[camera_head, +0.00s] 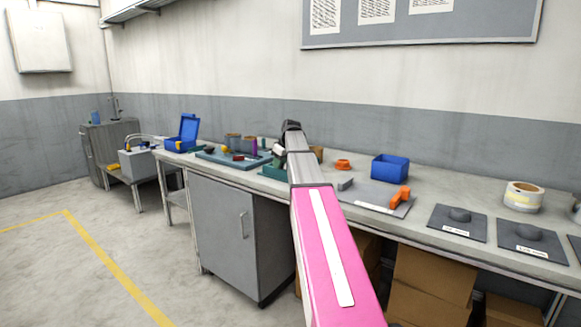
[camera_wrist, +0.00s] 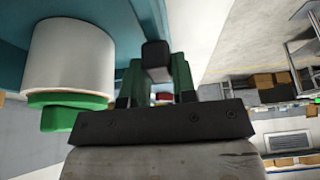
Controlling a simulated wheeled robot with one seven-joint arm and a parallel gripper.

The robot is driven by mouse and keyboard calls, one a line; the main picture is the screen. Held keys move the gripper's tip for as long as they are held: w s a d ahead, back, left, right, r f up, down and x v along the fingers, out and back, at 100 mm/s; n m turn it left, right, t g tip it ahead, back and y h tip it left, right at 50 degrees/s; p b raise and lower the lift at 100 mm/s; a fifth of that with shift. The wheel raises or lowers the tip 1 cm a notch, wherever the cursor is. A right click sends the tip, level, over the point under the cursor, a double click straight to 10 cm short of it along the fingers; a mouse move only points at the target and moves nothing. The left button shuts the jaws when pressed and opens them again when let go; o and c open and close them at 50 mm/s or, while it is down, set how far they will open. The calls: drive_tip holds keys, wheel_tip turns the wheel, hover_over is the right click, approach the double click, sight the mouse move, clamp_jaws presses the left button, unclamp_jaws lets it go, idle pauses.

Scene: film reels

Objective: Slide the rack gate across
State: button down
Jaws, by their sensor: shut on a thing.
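In the wrist view my gripper (camera_wrist: 157,78) has two green fingers, one on each side of a dark upright block (camera_wrist: 157,52). They are shut on this block, which looks like the handle of the rack gate. The rest of the gate cannot be made out clearly. A teal surface (camera_wrist: 126,22) lies beyond the fingers. A white cylinder with a green end (camera_wrist: 68,58) is left of the fingers, apart from them. In the head view my arm reaches over the bench and hides much of the spot where my gripper works.
On the bench (camera_head: 345,176), a blue bin (camera_head: 389,167), an orange tool (camera_head: 399,197) and a tape-like roll (camera_head: 523,196) stand right of my arm. A blue open case (camera_head: 183,137) and a teal tray (camera_head: 226,160) are left. Cardboard boxes (camera_head: 432,282) sit below. The floor at left is clear.

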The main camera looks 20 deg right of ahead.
drive_tip(key=shift+w+a, duration=0.55)
drive_tip(key=shift+w, duration=0.35)
drive_tip(key=c, duration=0.9)
unclamp_jaws()
drive_tip(key=v, duration=1)
drive_tip(key=shift+s+r, duration=0.1)
drive_tip(key=shift+r, duration=0.3)
